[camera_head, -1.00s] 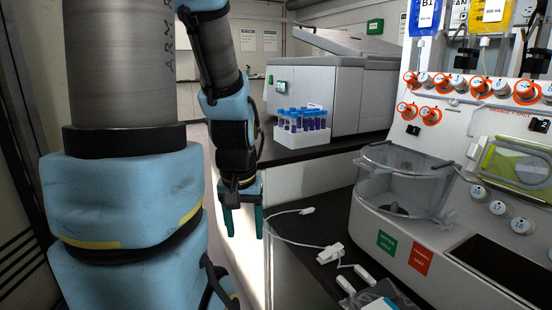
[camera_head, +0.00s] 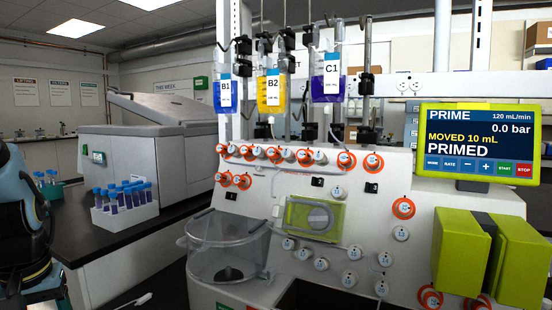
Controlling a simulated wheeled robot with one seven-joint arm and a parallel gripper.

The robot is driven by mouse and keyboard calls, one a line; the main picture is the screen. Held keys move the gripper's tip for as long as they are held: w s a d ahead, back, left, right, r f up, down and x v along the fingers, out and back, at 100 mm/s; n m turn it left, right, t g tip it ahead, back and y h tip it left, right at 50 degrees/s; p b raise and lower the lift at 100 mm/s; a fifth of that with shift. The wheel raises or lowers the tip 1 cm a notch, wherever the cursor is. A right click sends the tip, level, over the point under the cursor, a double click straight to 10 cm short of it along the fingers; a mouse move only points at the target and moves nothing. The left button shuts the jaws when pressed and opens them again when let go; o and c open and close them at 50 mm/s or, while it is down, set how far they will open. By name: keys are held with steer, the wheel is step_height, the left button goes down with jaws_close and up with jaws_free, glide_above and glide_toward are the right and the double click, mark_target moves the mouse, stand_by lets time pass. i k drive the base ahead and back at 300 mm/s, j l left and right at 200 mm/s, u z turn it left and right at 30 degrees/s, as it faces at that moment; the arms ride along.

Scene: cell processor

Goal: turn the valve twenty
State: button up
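The cell processor (camera_head: 300,190) fills the right half of the head view. Small white round valves run across its lower front. The one that appears to be valve twenty (camera_head: 381,289) is at the lower right end of the lower row, near the front opening. Its number is too small to read surely. My gripper (camera_head: 36,290) is at the lower left edge, pointing down, far left of the valves and touching none of them. Its fingertips are cut off or too dark to judge.
A clear bowl (camera_head: 228,258) projects at the processor's left front. A white rack of blue-capped tubes (camera_head: 124,214) stands on the dark bench. The screen (camera_head: 478,144) reads PRIMED, 0.0 bar. Green pump blocks (camera_head: 455,250) jut out at right. Bags hang above.

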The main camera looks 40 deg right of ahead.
mark_target(382, 289)
steer(key=z, duration=1.25)
